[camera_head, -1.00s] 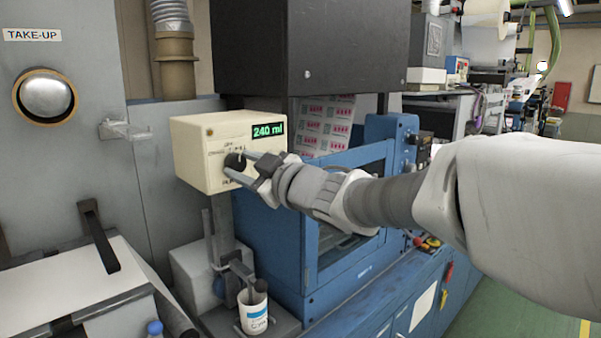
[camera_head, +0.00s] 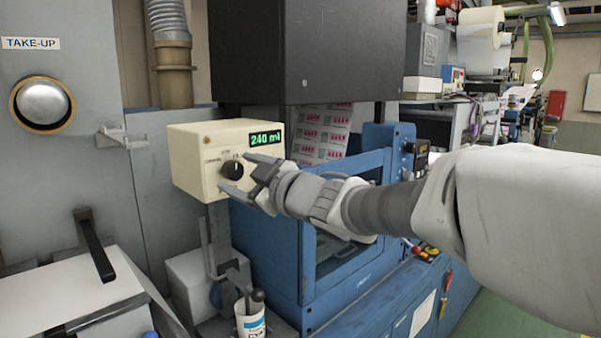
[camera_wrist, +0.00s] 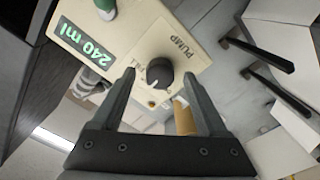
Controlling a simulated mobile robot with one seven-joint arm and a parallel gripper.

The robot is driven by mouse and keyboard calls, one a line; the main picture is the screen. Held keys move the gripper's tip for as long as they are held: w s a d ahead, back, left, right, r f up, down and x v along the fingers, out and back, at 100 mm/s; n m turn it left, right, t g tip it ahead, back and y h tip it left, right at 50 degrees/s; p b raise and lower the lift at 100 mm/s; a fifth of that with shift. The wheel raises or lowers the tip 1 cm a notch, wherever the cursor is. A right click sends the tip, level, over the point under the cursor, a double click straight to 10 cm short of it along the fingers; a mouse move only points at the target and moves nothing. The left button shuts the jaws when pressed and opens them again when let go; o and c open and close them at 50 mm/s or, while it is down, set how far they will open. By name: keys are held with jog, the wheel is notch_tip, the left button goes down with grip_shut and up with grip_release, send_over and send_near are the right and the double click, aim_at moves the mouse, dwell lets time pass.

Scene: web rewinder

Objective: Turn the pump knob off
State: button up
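The cream pump box (camera_head: 190,150) carries a green display (camera_head: 266,138) reading 240 ml. Its black round pump knob (camera_head: 232,170) is on the front face, and in the wrist view the knob (camera_wrist: 160,72) sits beside the word PUMP, with a white mark at its lower left edge. My gripper (camera_head: 237,173) is open at the box front. In the wrist view, its fingers (camera_wrist: 158,76) stand on either side of the knob with a gap on each side. Nothing is held.
A white labelled cup (camera_head: 250,322) stands below the box. A blue machine frame (camera_head: 300,250) is behind and right of my gripper. A black lever handle (camera_head: 95,245) is at the left, and a dark cabinet (camera_head: 310,50) hangs above.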

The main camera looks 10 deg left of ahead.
jog(key=p+v, duration=0.1)
jog(key=v, duration=1.6)
jog(key=shift+d, duration=0.25)
jog(key=shift+s, duration=0.1)
jog(key=d+f+m+t+h, duration=0.1)
jog(key=d+f+m+h, duration=0.2)
jog(key=d+m+h, duration=0.5)
jog(key=d+f+m+t+h, duration=0.1)
jog(key=d+f+m+h, duration=0.35)
jog(key=d, duration=0.45)
jog(key=s+f+m+g+h, duration=0.1)
jog(key=s+f+m+g, duration=0.4)
jog(key=s+f+g, duration=0.3)
jog(key=s+f, duration=0.3)
jog(key=s, duration=0.3)
jog(key=shift+s+d+f, duration=0.2)
jog(key=shift+s+f, duration=0.05)
jog(key=shift+s, duration=0.1)
